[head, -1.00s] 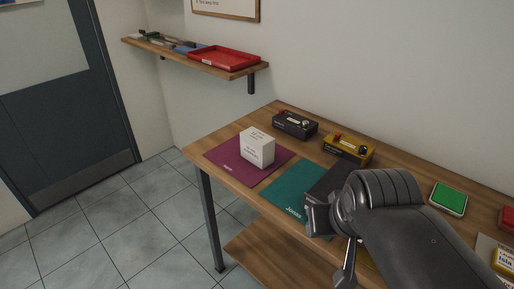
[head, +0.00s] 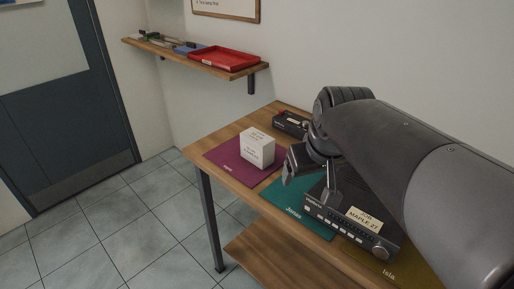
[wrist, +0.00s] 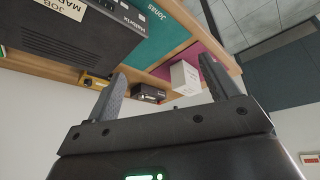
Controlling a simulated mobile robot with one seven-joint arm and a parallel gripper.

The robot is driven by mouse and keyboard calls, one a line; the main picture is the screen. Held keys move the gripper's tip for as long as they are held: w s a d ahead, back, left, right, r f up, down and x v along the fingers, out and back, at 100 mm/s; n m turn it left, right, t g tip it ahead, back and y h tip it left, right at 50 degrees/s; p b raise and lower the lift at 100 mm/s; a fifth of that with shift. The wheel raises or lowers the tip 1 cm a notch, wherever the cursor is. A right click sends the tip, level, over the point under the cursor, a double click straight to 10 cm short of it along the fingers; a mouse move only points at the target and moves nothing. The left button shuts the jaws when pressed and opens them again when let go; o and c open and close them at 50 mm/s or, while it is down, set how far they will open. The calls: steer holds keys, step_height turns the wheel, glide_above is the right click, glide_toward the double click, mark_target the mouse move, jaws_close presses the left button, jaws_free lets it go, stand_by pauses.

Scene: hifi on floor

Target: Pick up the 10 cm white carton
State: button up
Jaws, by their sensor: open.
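The white carton (head: 257,148) stands upright on the purple mat (head: 225,168) at the far left end of the wooden table. Small print shows on its faces. It also shows in the wrist view (wrist: 185,77), beyond and between my two fingers. My gripper (head: 290,168) is just right of the carton in the head view, apart from it. In the wrist view my gripper (wrist: 165,88) has its fingers spread wide with nothing between them.
A black hi-fi unit (head: 338,215) with a job label stands right of the carton, partly on the teal mat (head: 290,212). A small dark box (head: 290,122) stands behind the carton. A yellow box (wrist: 97,80) shows in the wrist view. A wall shelf holds a red tray (head: 223,57).

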steer(key=w+a+n+y, duration=0.1)
steer(key=w+a+n, duration=0.25)
steer(key=w, duration=1.15)
steer(key=n+g+y, duration=0.2)
steer(key=n, duration=0.1)
glide_toward(257, 136)
steer(key=shift+a+f, duration=0.25)
steer(key=shift+f, duration=0.25)
steer(key=shift+a+f, duration=0.25)
steer(key=shift+f, duration=0.25)
steer(key=x, duration=0.5)
steer(key=shift+w+f, duration=0.25)
steer(key=shift+f, duration=0.1)
steer(key=shift+d+x, duration=0.15)
steer(key=shift+x, duration=1.1)
steer(key=shift+d+x, duration=0.1)
steer(key=shift+x, duration=1.2)
steer(key=shift+f, duration=0.3)
steer(key=shift+c, duration=0.6)
steer(key=c, duration=1)
steer(key=shift+r, duration=0.1)
